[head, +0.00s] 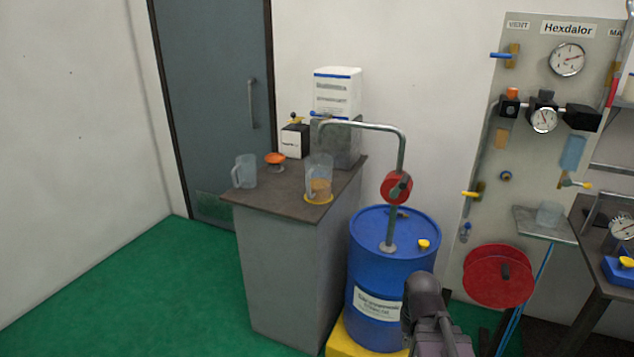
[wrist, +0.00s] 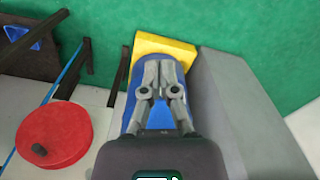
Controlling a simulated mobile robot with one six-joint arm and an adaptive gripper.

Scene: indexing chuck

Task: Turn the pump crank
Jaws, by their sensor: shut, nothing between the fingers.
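The hand pump stands on the blue drum (head: 365,240). Its round red body with a small dark crank (head: 397,187) sits on the upright pipe. A bent metal spout (head: 360,125) runs left from the pipe, over a clear jug (head: 318,180) with amber liquid low in it, on a yellow disc. My gripper (wrist: 160,65) is shut and empty in the wrist view, with the drum behind it. The crank does not show in that view. In the head view my dark arm stands in front of the drum's lower right, below the crank, and the fingertips cannot be made out.
The grey cabinet (head: 285,260) stands left of the drum, holding a second jug (head: 245,171) and an orange knob (head: 275,158). A red reel (head: 499,275) is on the gauge panel to the right. The green floor at left is clear.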

